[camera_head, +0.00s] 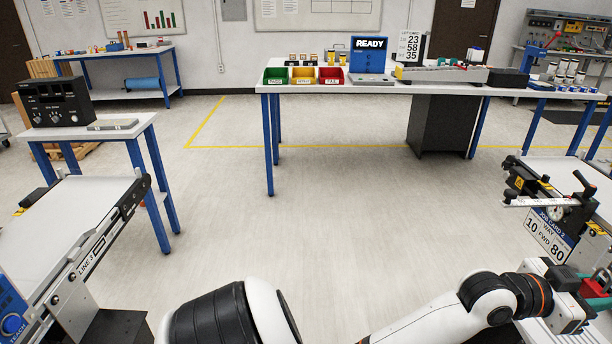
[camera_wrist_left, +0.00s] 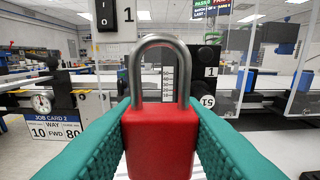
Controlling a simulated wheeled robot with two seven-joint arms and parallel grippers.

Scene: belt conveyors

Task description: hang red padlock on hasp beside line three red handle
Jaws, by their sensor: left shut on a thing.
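The red padlock (camera_wrist_left: 160,145) fills the middle of the left wrist view, upright, with its grey shackle on top. My left gripper (camera_wrist_left: 160,128) is shut on its red body, one teal finger on each side. In the head view a red part of the padlock (camera_head: 593,287) shows at the lower right edge, beside the line two job card. The LINE-3 conveyor (camera_head: 85,262) is at the left of the head view. I cannot make out its red handle or a hasp in either view. My right gripper is not in view.
A job card (camera_head: 550,232) and a dial gauge (camera_head: 554,212) hang on the right-hand conveyor. Clear floor (camera_head: 300,220) lies between the conveyors, before the bench (camera_head: 390,87).

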